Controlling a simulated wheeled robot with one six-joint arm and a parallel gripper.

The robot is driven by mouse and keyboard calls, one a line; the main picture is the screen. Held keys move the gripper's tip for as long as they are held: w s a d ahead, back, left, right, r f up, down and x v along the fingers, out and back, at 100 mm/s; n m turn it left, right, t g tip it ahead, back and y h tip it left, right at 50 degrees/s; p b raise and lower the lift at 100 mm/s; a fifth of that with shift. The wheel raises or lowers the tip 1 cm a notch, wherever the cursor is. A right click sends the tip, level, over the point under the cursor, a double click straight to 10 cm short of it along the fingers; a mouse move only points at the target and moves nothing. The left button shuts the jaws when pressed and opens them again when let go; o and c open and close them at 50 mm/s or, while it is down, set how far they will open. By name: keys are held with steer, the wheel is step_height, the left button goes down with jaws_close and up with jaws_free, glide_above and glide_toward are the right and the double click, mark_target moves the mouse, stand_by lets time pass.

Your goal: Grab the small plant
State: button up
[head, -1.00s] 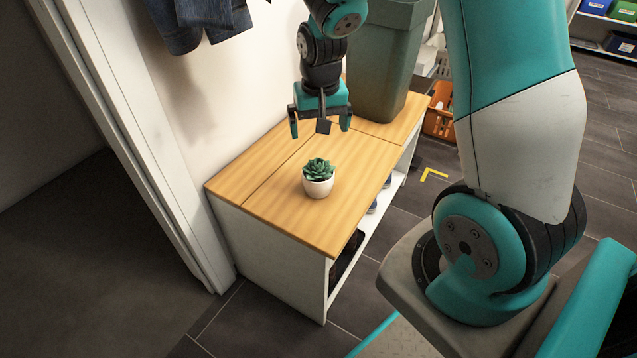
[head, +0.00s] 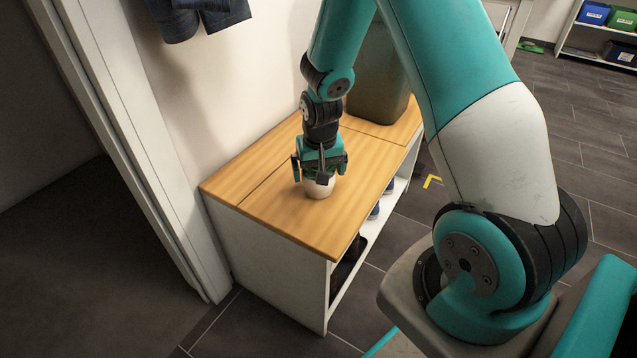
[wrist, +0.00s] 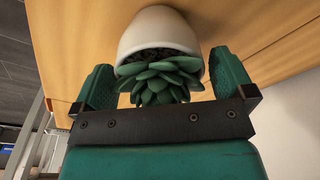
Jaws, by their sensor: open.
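The small plant is a green succulent in a white pot (head: 319,189) on the wooden bench top. In the head view my gripper (head: 319,178) is right over it and hides most of the leaves. In the wrist view the succulent (wrist: 160,78) sits between the two green fingers of my gripper (wrist: 164,82), with the white pot (wrist: 160,32) beyond the leaves. The fingers are open, one on each side of the plant.
The bench (head: 262,215) has a wooden top and white sides, with shoes (head: 374,211) on its lower shelf. A large grey-green bin (head: 380,80) stands at the back of the bench. Clothing (head: 200,18) hangs on the wall above. The front of the bench top is clear.

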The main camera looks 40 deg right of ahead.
steer(key=shift+f, duration=0.15)
steer(key=shift+c, duration=0.5)
steer(key=c, duration=0.8)
